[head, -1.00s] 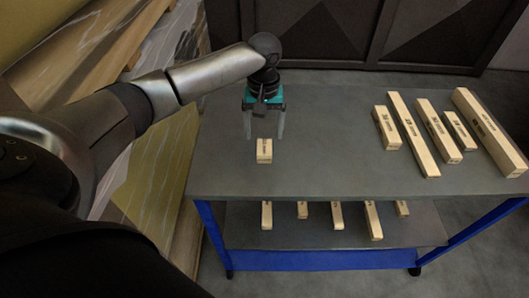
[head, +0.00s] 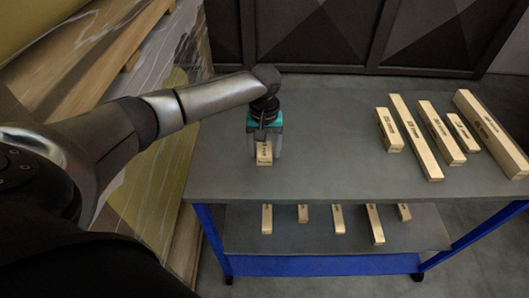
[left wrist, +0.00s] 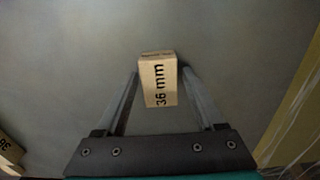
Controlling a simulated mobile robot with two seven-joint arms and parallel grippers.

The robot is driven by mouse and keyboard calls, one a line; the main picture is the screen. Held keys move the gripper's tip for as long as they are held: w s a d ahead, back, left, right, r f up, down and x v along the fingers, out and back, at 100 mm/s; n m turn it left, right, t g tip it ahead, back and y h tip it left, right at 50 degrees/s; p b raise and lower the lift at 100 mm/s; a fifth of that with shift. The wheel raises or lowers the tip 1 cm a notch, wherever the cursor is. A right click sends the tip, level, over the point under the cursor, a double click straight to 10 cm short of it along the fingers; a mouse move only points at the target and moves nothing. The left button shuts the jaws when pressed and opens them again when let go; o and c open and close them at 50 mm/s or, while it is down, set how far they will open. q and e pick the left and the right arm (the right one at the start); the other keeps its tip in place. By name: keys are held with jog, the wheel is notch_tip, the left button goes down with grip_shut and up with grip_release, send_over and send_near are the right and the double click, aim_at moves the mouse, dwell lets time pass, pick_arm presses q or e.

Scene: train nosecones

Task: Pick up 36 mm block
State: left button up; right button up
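The 36 mm block (head: 264,155) is a short pale wooden block with dark lettering, lying alone on the left part of the cart's top. In the left wrist view the block (left wrist: 158,82) shows "36 mm" on its upper face. My left gripper (head: 265,155) is right above it, pointing down, with a finger on either side. In the left wrist view the gripper (left wrist: 158,75) is open, with small gaps between the fingers and the block. The near part of the block is between the fingers. My right gripper is not in view.
Several longer wooden blocks (head: 413,137) lie on the right side of the grey cart top (head: 320,145). More blocks (head: 338,219) lie on the lower shelf (head: 290,237). The middle of the top is clear. Wooden panels (head: 160,150) stand left of the cart.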

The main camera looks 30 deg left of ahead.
pick_arm(q)
grip_shut()
dwell(0.3)
